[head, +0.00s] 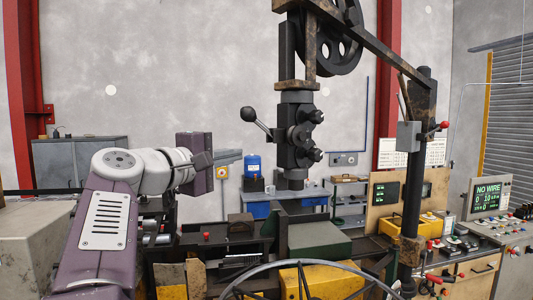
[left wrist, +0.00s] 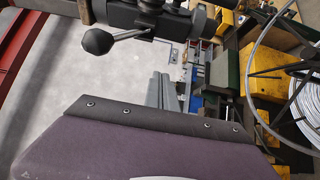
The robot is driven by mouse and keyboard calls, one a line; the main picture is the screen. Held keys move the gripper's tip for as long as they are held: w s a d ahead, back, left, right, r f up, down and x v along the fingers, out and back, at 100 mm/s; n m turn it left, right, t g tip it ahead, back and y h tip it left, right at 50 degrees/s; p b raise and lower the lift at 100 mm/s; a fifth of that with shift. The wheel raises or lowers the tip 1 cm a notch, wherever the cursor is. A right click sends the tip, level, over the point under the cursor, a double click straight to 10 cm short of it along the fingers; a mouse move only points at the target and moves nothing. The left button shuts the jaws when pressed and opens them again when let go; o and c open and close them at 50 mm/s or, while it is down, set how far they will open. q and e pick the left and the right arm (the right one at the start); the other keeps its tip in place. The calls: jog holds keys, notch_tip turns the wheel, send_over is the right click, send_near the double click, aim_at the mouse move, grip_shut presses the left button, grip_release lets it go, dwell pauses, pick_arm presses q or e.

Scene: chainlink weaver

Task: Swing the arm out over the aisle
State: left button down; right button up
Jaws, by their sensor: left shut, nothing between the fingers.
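A dark metal beam (head: 372,45) slopes from the top of the machine down to an upright dark post (head: 413,170) on the right. A spoked wheel (head: 333,38) hangs by the beam's upper end. Below it is the dark machine head (head: 296,130), with a black ball handle (head: 248,114) sticking out to the left. The ball handle also shows large in the left wrist view (left wrist: 97,41). My left gripper (head: 240,157) is shut and empty, left of the machine head and apart from it in the picture. My right gripper is out of view. I cannot tell which floor is the aisle.
A panel reading "NO WIRE" (head: 488,197) stands on a console at the right. A curved hoop (head: 250,273) crosses the bottom, before a yellow housing (head: 318,280). A wire coil (left wrist: 308,108) shows in the left wrist view. A red-knobbed lever (head: 442,126) is on the post.

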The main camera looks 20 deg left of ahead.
pick_arm(q)
jog(key=w+p, duration=0.5)
jog(key=w, duration=0.5)
jog(key=d, duration=0.1)
jog(key=s+d+p, duration=0.1)
jog(key=d, duration=0.2)
jog(key=shift+s+d+f, duration=0.1)
jog(key=shift+s+d, duration=0.2)
jog(key=shift+s, duration=0.05)
jog(key=shift+w+a+f, duration=0.15)
jog(key=shift+w, duration=0.1)
